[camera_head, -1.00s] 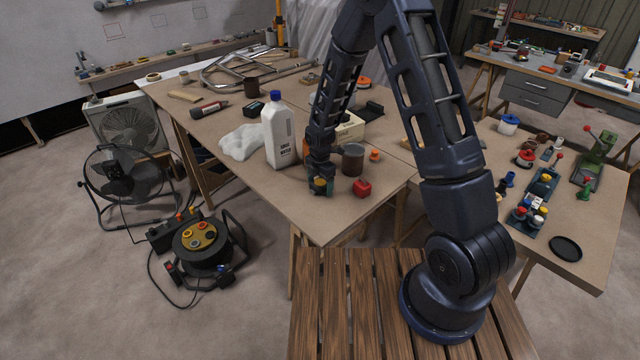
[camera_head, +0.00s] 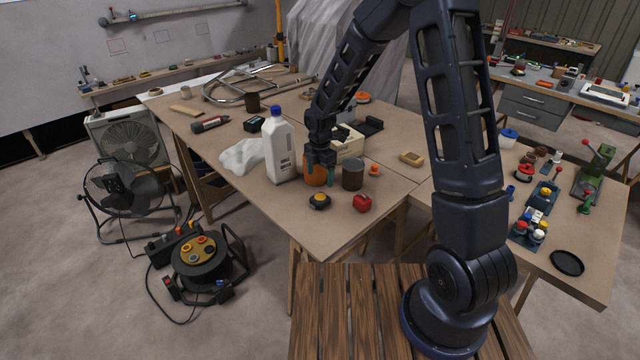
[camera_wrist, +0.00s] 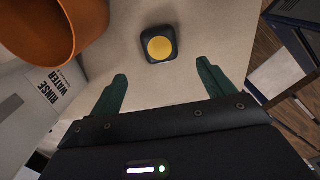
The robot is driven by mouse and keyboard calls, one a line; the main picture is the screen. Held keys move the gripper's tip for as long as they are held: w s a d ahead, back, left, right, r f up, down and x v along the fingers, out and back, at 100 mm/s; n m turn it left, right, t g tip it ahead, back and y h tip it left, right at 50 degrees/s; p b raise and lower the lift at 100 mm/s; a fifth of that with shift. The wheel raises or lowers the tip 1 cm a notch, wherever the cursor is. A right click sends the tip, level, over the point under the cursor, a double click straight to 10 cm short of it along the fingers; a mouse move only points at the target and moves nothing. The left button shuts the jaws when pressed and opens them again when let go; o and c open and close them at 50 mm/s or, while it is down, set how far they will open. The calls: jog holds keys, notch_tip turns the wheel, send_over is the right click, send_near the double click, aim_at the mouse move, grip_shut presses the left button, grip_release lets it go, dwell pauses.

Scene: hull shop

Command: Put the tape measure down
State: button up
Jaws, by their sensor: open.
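The tape measure (camera_head: 319,201) is a small dark block with a round yellow face. It lies flat on the near part of the brown table (camera_head: 345,224), close to the front edge. In the wrist view the tape measure (camera_wrist: 159,45) sits just beyond my fingertips, apart from them. My gripper (camera_head: 319,176) is above and behind it, with its green fingers spread and nothing between them. The spread fingers also show in the wrist view (camera_wrist: 162,82).
An orange pot (camera_head: 315,174) stands close by my fingers, with a white bottle (camera_head: 279,150) to its left. A brown cup (camera_head: 352,174) and a red object (camera_head: 362,203) are to the right. A white cloth (camera_head: 241,156) lies further left. The table's near corner is bare.

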jog(key=shift+r, duration=0.65)
jog(key=s+d+r+m+t, duration=0.1)
jog(key=s+d+r+m, duration=0.2)
jog(key=d+r+m, duration=0.55)
jog(key=s+d+r+m+t, duration=0.1)
jog(key=s+d+r+m, duration=0.3)
jog(key=d+r, duration=0.7)
jog(key=s+d+r+m+t, duration=0.1)
jog(key=s+d+r+m, duration=0.3)
jog(key=s+m, duration=0.3)
jog(key=s+d+r+m+t, duration=0.1)
jog(key=s+d+r+m, duration=0.4)
jog(key=s+d+m, duration=0.2)
jog(key=s, duration=0.2)
jog(key=shift+s+t, duration=0.3)
jog(key=shift+s, duration=0.1)
